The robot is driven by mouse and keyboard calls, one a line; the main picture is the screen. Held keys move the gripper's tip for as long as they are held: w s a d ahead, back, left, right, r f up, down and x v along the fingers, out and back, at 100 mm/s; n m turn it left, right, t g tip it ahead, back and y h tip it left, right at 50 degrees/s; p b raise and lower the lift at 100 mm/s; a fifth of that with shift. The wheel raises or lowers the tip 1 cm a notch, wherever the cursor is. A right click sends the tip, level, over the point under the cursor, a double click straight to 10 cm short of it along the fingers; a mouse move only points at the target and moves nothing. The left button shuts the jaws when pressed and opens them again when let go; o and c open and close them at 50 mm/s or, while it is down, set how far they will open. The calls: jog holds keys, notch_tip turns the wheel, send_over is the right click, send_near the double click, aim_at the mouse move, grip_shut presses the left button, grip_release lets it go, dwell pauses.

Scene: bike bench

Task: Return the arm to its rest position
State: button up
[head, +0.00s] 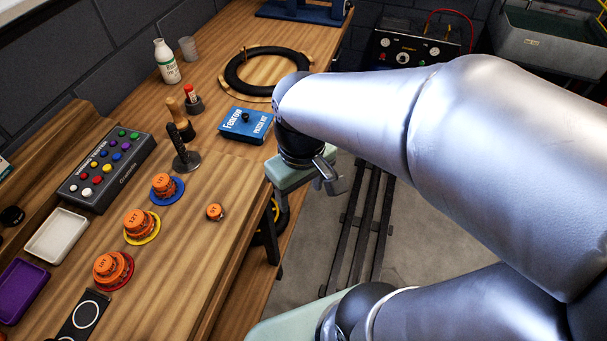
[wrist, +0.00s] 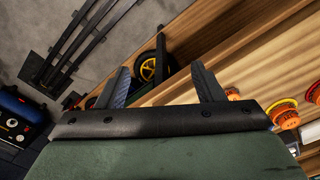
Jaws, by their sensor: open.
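My gripper (head: 330,178) hangs beyond the workbench's edge in the head view, over the grey floor. In the wrist view my gripper (wrist: 163,84) shows two dark fingers set wide apart with nothing between them. It is open and empty. My silver arm fills the right side of the head view and hides part of the floor and room behind it. The gripper touches nothing that I can see.
The wooden workbench (head: 235,190) holds orange cylinders on coloured discs, a loose orange cylinder (head: 215,212), a blue box (head: 246,124), a black tyre (head: 267,70), a button box (head: 107,168) and a white bottle (head: 166,62). Floor rails (head: 368,225) run beside it.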

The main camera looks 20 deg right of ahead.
jog(key=s+m, duration=0.1)
jog(key=s+d+f+m, duration=0.1)
jog(key=s+m, duration=0.1)
jog(key=shift+d+f, duration=0.25)
jog(key=shift+f, duration=0.15)
